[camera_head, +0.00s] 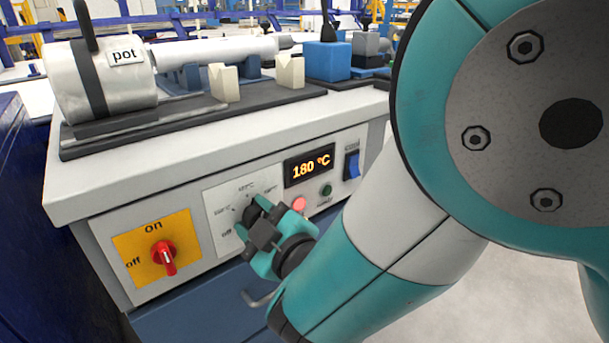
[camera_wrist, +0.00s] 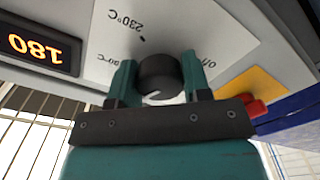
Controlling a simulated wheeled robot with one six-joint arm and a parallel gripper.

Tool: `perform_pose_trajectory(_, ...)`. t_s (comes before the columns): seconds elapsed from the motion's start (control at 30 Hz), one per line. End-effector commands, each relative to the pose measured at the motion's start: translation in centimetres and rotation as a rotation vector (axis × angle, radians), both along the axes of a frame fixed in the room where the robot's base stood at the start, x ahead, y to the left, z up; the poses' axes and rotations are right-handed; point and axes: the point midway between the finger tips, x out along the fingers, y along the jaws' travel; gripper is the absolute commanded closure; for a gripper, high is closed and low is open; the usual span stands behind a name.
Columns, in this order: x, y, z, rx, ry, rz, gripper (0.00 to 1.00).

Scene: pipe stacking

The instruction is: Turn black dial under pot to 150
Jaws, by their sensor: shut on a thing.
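The black dial (camera_wrist: 160,78) sits on a white scale plate (camera_wrist: 200,30) on the machine's front panel. My gripper (camera_wrist: 160,80) is shut on the dial, with one teal finger on each side of it. In the head view my gripper (camera_head: 258,220) covers most of the dial and part of the scale plate (camera_head: 222,205). The pot (camera_head: 105,85), a silver cylinder with a dark band and a label, lies on top of the machine above the panel. The display (camera_head: 309,166) reads 180 °C in orange. It also shows in the wrist view (camera_wrist: 38,46).
A red on/off switch (camera_head: 163,257) on a yellow plate is left of the dial, its handle pointing up and down. A blue rocker switch (camera_head: 352,164), a lit red lamp (camera_head: 299,204) and a dark green button (camera_head: 326,190) are on the right. A drawer handle (camera_head: 262,298) is below.

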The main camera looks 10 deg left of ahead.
Motion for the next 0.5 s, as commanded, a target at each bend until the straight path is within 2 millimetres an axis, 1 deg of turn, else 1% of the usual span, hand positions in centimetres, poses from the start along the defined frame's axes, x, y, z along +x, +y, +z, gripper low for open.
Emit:
perform_pose_trajectory(0.2, -0.10, -0.02, -0.03, -0.107, -0.123, 0.002, 0.80)
perform_pose_trajectory(0.5, -0.12, -0.01, -0.07, -0.197, -0.226, 0.003, 0.80)
